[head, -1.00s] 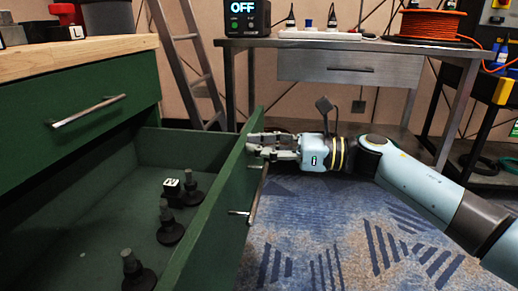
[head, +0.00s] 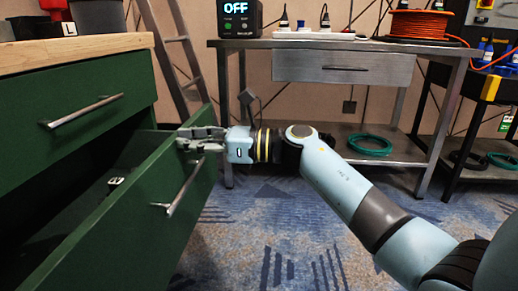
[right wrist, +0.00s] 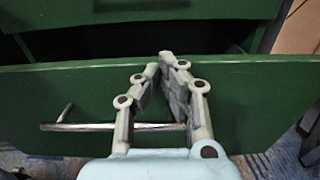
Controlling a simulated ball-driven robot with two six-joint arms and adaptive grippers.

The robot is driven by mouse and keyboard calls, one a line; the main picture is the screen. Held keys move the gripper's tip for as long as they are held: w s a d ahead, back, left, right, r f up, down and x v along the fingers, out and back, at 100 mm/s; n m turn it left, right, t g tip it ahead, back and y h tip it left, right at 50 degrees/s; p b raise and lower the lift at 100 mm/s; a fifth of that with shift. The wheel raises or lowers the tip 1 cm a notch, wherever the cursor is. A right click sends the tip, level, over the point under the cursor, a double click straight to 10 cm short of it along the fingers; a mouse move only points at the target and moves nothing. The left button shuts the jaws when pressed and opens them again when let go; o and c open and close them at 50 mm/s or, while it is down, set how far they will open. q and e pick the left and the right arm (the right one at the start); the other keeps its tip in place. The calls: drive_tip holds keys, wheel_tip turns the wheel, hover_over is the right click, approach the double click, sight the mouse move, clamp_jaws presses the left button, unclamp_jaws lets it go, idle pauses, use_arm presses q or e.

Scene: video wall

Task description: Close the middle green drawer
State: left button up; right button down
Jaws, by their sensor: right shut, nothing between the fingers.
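The middle green drawer (head: 145,215) is partly open below a shut green drawer (head: 75,110). Its front also shows in the right wrist view (right wrist: 245,110), with a metal bar handle (right wrist: 85,127) at the left. My right gripper (head: 184,137) is shut and empty at the upper part of the drawer front, near its far end. In the right wrist view its fingertips (right wrist: 167,58) meet at the front's top edge. I cannot tell whether they press on it. My left gripper is not in view.
A metal workbench (head: 300,47) with a small drawer stands behind, holding a display reading OFF (head: 240,14) and an orange cable reel (head: 418,24). A ladder (head: 184,45) leans beside the cabinet. Blue carpet (head: 300,235) right of the drawer is clear.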

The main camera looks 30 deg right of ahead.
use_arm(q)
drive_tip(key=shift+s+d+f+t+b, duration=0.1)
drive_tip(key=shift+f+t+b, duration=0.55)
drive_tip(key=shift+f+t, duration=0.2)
use_arm(e)
drive_tip(key=x, duration=1.2)
drive_tip(key=shift+w, duration=0.1)
